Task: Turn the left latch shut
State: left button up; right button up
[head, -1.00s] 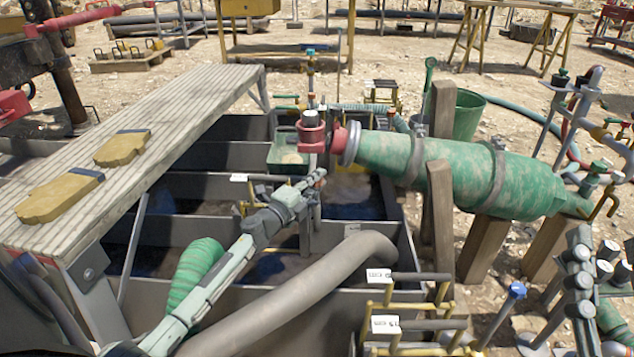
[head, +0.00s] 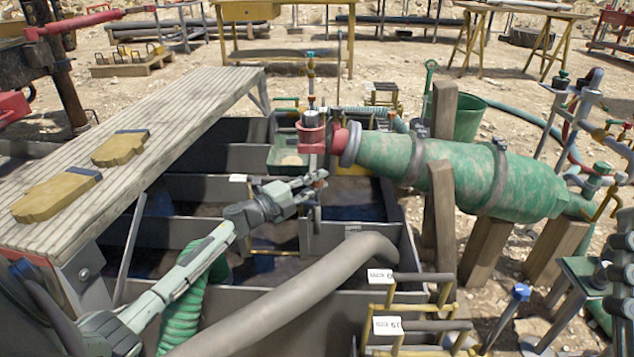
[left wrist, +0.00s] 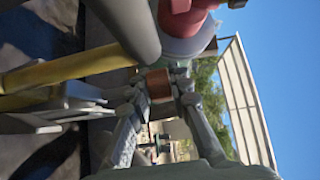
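My left gripper (head: 316,184) reaches in over the mud tank (head: 215,187), beside the upright pipe under the red fitting (head: 312,134). Its two fingers stand apart in the left wrist view (left wrist: 161,76). A small brown-orange piece (left wrist: 159,85) shows between the fingertips; contact with it cannot be told. An orange piece (head: 322,173) shows at the fingertips in the head view. I cannot clearly pick out the left latch or its angle, as the gripper covers part of that spot.
A green cone-shaped vessel (head: 445,172) lies on wooden posts to the right. A thick grey hose (head: 300,290) crosses the tank's front. A plank walkway (head: 190,110) with two yellow gloves (head: 118,148) runs along the left. Yellow racks (head: 440,305) stand at the front right.

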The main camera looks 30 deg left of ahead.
pick_arm(q)
jog(key=o, duration=0.4)
jog(key=v, duration=1.2)
